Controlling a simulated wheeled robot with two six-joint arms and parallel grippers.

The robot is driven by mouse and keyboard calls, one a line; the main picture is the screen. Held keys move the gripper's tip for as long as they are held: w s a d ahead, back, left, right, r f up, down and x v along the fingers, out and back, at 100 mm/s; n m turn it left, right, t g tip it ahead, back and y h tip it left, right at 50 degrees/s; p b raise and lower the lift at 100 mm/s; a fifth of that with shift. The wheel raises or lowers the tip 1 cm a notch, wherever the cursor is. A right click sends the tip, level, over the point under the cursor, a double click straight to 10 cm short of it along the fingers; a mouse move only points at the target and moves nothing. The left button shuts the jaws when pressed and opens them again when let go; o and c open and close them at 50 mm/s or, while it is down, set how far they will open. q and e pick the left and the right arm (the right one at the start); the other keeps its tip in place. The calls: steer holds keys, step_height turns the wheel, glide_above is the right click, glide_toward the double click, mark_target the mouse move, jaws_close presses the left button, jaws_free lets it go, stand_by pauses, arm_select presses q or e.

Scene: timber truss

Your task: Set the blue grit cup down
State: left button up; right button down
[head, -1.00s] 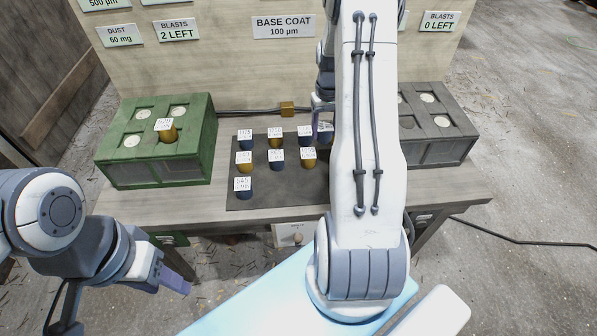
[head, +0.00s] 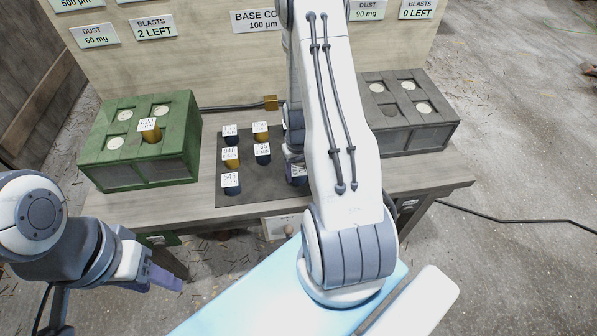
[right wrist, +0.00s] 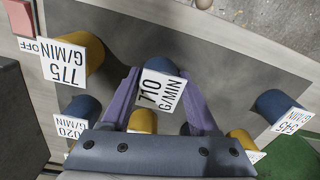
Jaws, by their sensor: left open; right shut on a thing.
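The blue grit cup (right wrist: 158,66), labelled 710 G/MIN, is between the purple fingers of my right gripper (right wrist: 160,90), which is shut on it. In the head view the held cup (head: 298,181) shows beside my right arm, over the front right part of the dark mat (head: 258,188). I cannot tell whether its base touches the mat. My left gripper (head: 165,279) is open and empty, in front of the table at the left.
Several blue and yellow cups stand on the mat, including a yellow 775 cup (right wrist: 88,52) and a blue 545 cup (right wrist: 278,104). A green box (head: 140,140) stands left with a yellow cup (head: 150,134) on it; a grey box (head: 405,110) stands right.

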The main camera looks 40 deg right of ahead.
steer(key=shift+f, duration=0.2)
steer(key=shift+c, duration=0.7)
jaws_free()
steer(key=shift+r, duration=0.2)
